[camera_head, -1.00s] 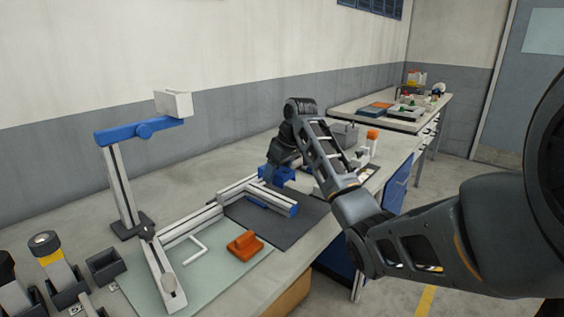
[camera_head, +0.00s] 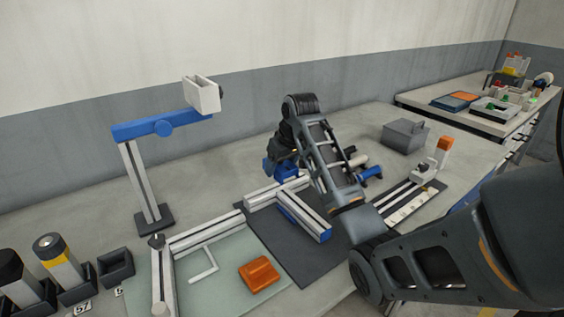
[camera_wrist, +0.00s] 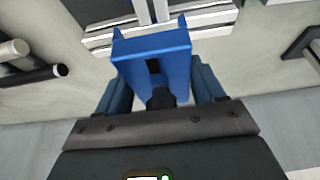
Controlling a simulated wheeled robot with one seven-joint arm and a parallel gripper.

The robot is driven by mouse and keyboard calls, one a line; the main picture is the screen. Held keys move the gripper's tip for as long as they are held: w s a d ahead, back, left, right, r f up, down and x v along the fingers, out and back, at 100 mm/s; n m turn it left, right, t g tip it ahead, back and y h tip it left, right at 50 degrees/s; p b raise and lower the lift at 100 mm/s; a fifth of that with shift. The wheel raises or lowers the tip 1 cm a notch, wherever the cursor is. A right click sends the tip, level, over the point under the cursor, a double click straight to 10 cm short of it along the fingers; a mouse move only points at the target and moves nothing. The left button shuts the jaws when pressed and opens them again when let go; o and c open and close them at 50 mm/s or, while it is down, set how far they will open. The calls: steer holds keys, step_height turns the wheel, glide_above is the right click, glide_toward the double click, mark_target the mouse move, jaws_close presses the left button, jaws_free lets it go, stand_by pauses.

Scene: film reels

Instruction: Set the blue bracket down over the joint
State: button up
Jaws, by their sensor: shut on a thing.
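The blue bracket (camera_wrist: 153,52) is held between the fingers of my gripper (camera_wrist: 158,98) in the wrist view. It is a channel-like piece with a dark slot and small raised tabs at its far end. In the head view the bracket (camera_head: 287,174) shows partly behind my wrist, just beyond the far end of the rails. The joint where the light aluminium rails (camera_head: 262,198) meet lies close by. In the wrist view the rails (camera_wrist: 205,18) meet just past the bracket's far end. I cannot tell whether the bracket touches them.
A dark mat (camera_head: 285,252) and a pale green mat (camera_head: 215,283) lie under the frame. An orange block (camera_head: 259,274) is at the front. A stand with a blue arm (camera_head: 160,128) rises at left. A grey box (camera_head: 404,136) stands at right.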

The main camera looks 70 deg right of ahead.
steer(key=shift+f+b, duration=2.35)
steer(key=shift+p, duration=0.9)
